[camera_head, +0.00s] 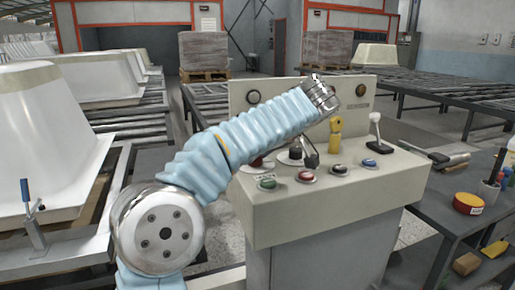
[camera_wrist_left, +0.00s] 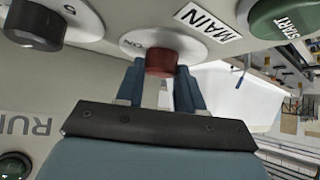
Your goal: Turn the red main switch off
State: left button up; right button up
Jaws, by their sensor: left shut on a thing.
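The red main switch (camera_wrist_left: 161,61) is a red knob on a round white plate, with an ON mark and a MAIN label beside it in the left wrist view. My left gripper (camera_wrist_left: 160,72) has its blue fingers on either side of the knob and is shut on it. Part of the red switch (camera_head: 256,163) also shows in the head view, just below my blue-sleeved left arm. The fingers are not clearly seen there. Which way the knob points cannot be told. My right gripper is in neither view.
The control console (camera_head: 330,200) carries a green button (camera_head: 267,184), a red button (camera_head: 306,177), a blue button (camera_head: 369,164), a black knob (camera_head: 295,152) and a lever (camera_head: 376,128). A dark workbench (camera_head: 460,205) with tools stands to its right; white tub shells (camera_head: 45,135) are left.

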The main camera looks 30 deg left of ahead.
pick_arm(q)
jog(key=shift+w+n+g, duration=0.2)
jog(key=shift+n+g, duration=1)
jog(key=shift+n, duration=0.4)
jog(key=o, duration=1)
jog(key=shift+o, duration=0.2)
